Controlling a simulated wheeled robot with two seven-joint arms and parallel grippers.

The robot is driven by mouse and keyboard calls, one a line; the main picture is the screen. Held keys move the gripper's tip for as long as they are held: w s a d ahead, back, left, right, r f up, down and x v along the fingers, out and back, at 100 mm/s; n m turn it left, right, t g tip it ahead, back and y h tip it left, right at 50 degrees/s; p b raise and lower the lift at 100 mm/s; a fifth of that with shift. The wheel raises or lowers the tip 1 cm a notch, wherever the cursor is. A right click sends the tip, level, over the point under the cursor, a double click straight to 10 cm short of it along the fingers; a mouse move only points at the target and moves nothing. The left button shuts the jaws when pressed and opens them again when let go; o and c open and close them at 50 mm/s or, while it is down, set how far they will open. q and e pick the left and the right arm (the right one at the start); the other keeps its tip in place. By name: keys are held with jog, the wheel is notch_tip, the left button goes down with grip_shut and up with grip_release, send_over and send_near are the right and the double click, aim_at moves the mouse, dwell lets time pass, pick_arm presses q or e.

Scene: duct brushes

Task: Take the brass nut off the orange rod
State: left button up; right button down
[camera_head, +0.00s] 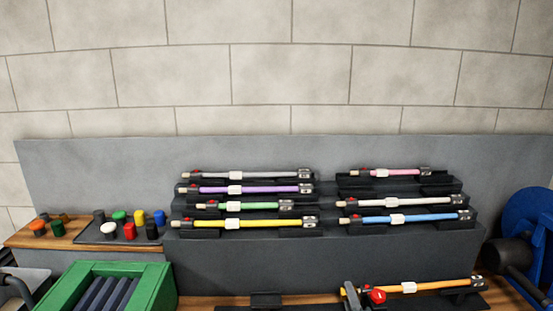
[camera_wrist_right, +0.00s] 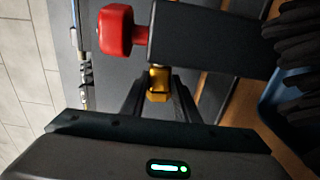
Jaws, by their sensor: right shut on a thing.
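The orange rod (camera_head: 440,286) lies level in a dark holder at the front right of the bench, with a white label on it. The brass nut (camera_wrist_right: 158,78) shows in the right wrist view, between the two dark fingers of my right gripper (camera_wrist_right: 158,90). The gripper is shut on it, just beside a dark block (camera_wrist_right: 205,40) with a red knob (camera_wrist_right: 116,30). In the head view the red knob (camera_head: 377,296) sits near the rod's left end, beside dark gripper parts; the nut cannot be made out there. Whether the nut is still on the thread cannot be told.
Several coloured rods lie on a stepped dark rack (camera_head: 240,250) behind. A green box (camera_head: 155,285) with dark rolls stands at front left. Several coloured caps sit on a grey tray (camera_head: 128,236). A blue reel (camera_head: 528,215) with a black part stands at far right.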

jog(key=shift+a, duration=2.1)
jog(key=shift+a, duration=0.1)
jog(key=shift+r, duration=0.1)
notch_tip(320, 180, up, 8)
jog(key=a+p, duration=0.1)
jog(key=p, duration=0.5)
jog(key=shift+a+p, duration=0.25)
jog(key=shift+p, duration=0.1)
jog(key=shift+s, duration=0.1)
